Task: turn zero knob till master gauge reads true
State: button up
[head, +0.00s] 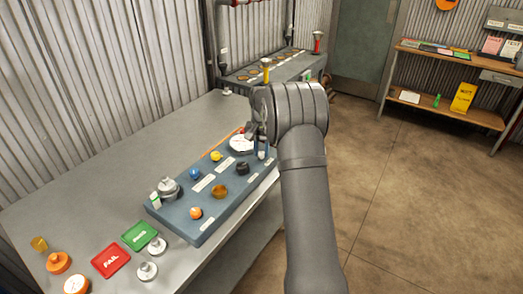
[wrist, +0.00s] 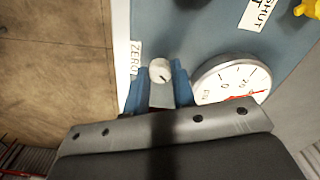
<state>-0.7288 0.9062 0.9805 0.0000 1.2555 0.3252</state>
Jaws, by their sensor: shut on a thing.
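The zero knob (wrist: 160,71) is a small pale round knob with a dark pointer mark, beside a label reading ZERO (wrist: 135,60). My gripper (wrist: 159,85) is shut on it, with a blue finger on each side. The master gauge (wrist: 233,80) is a white dial right next to the gripper in the wrist view. Its red needle lies toward the right side of the dial, and its lower part is cut off by my gripper body. In the head view the gauge (head: 242,144) sits at the far end of the blue panel (head: 178,222), and my arm partly hides the knob area.
The panel bears a blue knob (head: 195,174), a yellow knob (head: 216,156), a black knob (head: 242,168) and an orange knob (head: 196,213). Red FAIL (head: 111,260) and green (head: 139,235) trays lie on the near bench. Bare bench top (head: 80,200) is at left.

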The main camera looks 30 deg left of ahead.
aim_at(261, 153)
dwell(0.3)
jog(key=o, duration=1)
notch_tip(261, 153, up, 18)
jog(key=shift+f, duration=0.25)
jog(key=shift+f, duration=0.15)
notch_tip(261, 153, down, 17)
jog(key=shift+f, duration=0.15)
dwell(0.3)
